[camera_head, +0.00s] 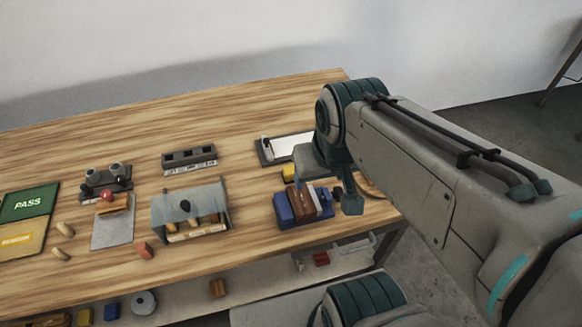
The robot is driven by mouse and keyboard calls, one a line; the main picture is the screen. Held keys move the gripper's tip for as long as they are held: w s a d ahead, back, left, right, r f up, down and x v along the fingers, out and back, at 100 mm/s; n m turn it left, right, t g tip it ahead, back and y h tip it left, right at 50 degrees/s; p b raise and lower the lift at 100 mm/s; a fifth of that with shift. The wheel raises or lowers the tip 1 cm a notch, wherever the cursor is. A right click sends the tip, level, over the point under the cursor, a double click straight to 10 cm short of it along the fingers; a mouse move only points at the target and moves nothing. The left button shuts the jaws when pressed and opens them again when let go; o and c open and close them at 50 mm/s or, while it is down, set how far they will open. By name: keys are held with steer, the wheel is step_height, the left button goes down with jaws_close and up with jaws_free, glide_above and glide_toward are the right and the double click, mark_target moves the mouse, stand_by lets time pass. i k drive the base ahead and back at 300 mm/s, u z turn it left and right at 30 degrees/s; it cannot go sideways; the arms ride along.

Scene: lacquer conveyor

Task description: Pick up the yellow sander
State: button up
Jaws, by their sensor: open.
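A small yellow block (290,172), which may be the yellow sander, sits on the wooden table behind a group of blue and brown blocks (303,203). It is partly hidden by these blocks and by my gripper. My gripper (342,196) hangs over the right part of the table, just right of the yellow block and apart from it in the picture. It is open, with nothing seen in it; one dark finger shows clearly. Another yellow piece (84,317) lies low at the left, below the tabletop.
A clipboard (268,153) lies behind the yellow block, and a dark rack (189,159) stands left of it. A clear-hooded box (157,224), a grey sheet (113,236) and a green PASS mat (30,201) are farther left. The table's back is clear.

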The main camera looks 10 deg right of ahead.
mark_target(287, 173)
steer(key=z, duration=0.05)
steer(key=k, duration=1.2)
steer(key=u, duration=0.8)
steer(key=i, duration=1.25)
steer(key=z, duration=0.75)
